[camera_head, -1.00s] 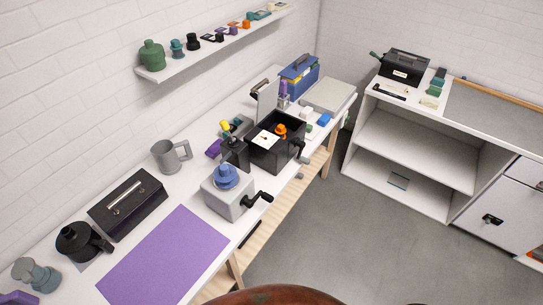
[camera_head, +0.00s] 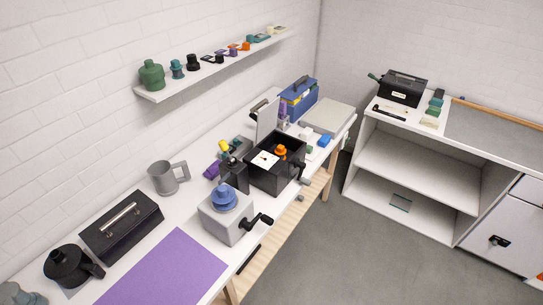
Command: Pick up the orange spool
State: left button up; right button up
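An orange spool (camera_head: 281,150) sits in or on the open black box (camera_head: 269,181) on the long white bench, beside a white card (camera_head: 265,160). The box's lid panel stands up behind it. Another small orange item (camera_head: 246,46) lies on the wall shelf; I cannot tell its exact shape. Neither of my grippers shows in the head view.
In front of the black box stands a grey crank device (camera_head: 228,221) with a blue top. A grey mug (camera_head: 167,177), a black toolbox (camera_head: 122,226) and a purple mat (camera_head: 165,272) lie nearer. A white shelf unit (camera_head: 415,165) stands at right, with open grey floor between.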

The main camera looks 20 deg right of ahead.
aim_at(280, 151)
jog(key=z, duration=0.15)
jog(key=k, duration=0.9)
jog(key=z, duration=1.45)
jog(key=i, duration=1.2)
jog(key=u, duration=0.85)
jog(key=i, duration=0.75)
jog(key=u, duration=0.85)
